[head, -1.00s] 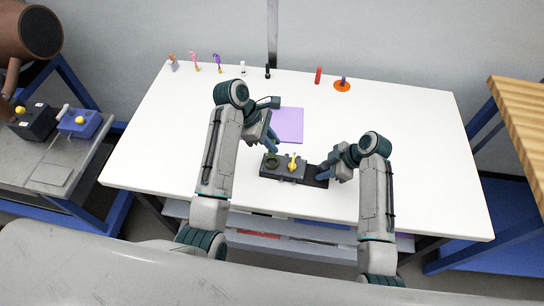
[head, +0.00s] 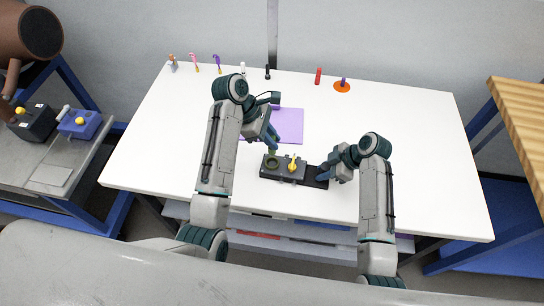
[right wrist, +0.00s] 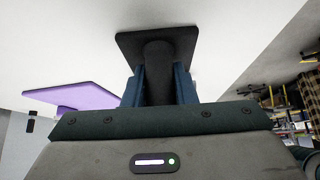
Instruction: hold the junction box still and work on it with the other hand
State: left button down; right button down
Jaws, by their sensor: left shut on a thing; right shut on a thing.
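The junction box (head: 283,169) is a dark grey block with a yellow lever (head: 293,163) on top, lying near the front middle of the white table. A round green socket or ring (head: 271,163) is at its left end. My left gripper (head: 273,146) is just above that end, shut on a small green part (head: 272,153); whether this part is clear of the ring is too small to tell. My right gripper (head: 324,172) is at the box's right end, shut on a black post (right wrist: 158,72) with a square plate (right wrist: 157,42), seen in the right wrist view.
Several small tools stand along the back edge, with a red cylinder (head: 318,75) and an orange disc (head: 342,87) further right. The right side of the table (head: 425,150) is clear.

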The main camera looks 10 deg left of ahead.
jog(key=c, duration=1.1)
grip_release()
jog(key=shift+w+f, duration=0.1)
jog(key=v, duration=1.2)
jog(key=shift+d, duration=0.1)
